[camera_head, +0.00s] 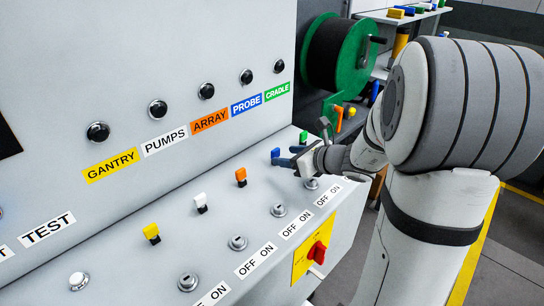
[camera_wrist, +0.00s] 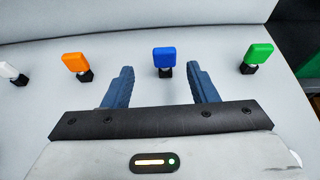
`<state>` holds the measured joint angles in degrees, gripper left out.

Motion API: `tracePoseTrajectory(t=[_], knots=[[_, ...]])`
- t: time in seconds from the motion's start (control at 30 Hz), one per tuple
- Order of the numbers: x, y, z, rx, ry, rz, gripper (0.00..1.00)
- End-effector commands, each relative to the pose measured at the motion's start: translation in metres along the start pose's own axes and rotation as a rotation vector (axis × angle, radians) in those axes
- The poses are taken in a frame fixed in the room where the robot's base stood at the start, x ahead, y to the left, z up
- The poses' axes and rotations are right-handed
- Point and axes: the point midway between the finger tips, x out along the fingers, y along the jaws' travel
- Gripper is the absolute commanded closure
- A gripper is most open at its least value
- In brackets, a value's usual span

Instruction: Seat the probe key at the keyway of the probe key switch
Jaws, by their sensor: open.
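The blue probe key (camera_head: 275,153) stands upright in a black holder in the row of coloured keys on the sloped panel. In the wrist view the blue key (camera_wrist: 164,56) is between my two blue fingers, near the level of their tips, with a gap on each side. My gripper (camera_wrist: 160,74) is open and empty; in the head view my gripper (camera_head: 287,160) is just right of the key. A round metal key switch (camera_head: 311,184) sits in front of my gripper, by the rearmost visible OFF ON label, and appears to be the probe's. Its keyway is too small to make out.
White (camera_head: 200,203) and yellow (camera_head: 152,233) keys stand further left. A red rotary switch (camera_head: 318,252) projects from the panel's front. Blue PROBE label (camera_head: 246,104) is on the wall.

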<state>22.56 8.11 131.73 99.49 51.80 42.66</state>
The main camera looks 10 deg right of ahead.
Motion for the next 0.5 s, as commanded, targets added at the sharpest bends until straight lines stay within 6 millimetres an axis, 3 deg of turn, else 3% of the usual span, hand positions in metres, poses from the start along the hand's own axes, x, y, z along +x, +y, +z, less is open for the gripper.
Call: tracePoseTrajectory(t=[0.5], knots=[[0.062,-0.006,0.001,0.025,-0.005,-0.011,0.47]])
